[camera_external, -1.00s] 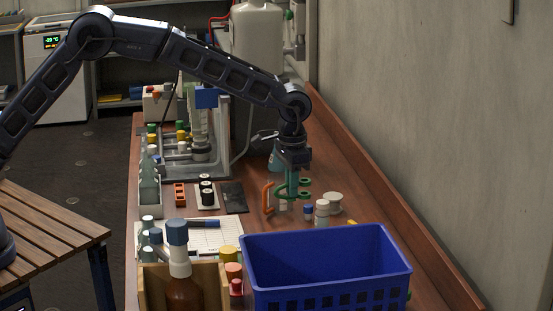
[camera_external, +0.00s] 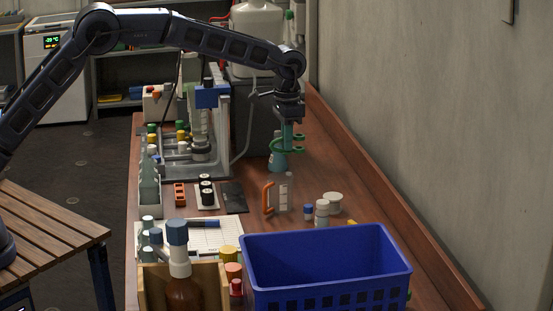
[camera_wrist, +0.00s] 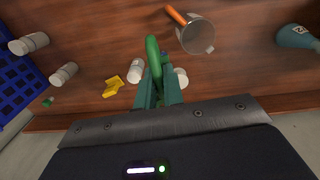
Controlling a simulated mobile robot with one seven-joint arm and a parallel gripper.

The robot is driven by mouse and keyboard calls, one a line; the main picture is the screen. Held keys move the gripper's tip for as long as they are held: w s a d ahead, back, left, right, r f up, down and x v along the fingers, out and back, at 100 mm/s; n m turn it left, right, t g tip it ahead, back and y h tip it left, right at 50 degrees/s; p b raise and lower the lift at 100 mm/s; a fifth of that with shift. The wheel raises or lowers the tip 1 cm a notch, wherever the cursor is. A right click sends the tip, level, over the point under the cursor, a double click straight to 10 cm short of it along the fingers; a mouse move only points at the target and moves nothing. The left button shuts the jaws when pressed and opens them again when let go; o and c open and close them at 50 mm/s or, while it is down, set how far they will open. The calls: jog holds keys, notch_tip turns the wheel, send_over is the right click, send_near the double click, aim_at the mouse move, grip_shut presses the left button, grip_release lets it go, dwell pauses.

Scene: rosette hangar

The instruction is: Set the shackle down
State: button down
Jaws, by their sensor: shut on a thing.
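The green shackle (camera_external: 286,150) is held in my gripper (camera_external: 288,136), above the wooden bench top. In the wrist view the shackle (camera_wrist: 153,60) stands out as a curved green bar between the teal fingers of my gripper (camera_wrist: 158,92). My gripper is shut on it, and the fingers hide part of it. In the external view the shackle overlaps a teal flask (camera_external: 277,163) behind it; I cannot tell how close they are in depth.
A clear mug with an orange handle (camera_external: 268,197) stands nearer the camera. Several white containers (camera_external: 322,211) stand to its right, and a blue crate (camera_external: 325,290) is in front. A grey-framed apparatus (camera_external: 224,140) stands left. The bench's right strip looks clear.

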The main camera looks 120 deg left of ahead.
jog(key=s+a+m, duration=0.1)
jog(key=s+a, duration=1.2)
jog(key=s, duration=0.4)
jog(key=f, duration=1.9)
jog(key=shift+s+a+f, duration=0.1)
jog(key=shift+a+f, duration=0.2)
jog(key=shift+f, duration=0.1)
jog(key=shift+f, duration=0.15)
jog(key=c, duration=1.5)
grip_release()
notch_tip(320, 180, up, 12)
jog(key=shift+r, duration=0.15)
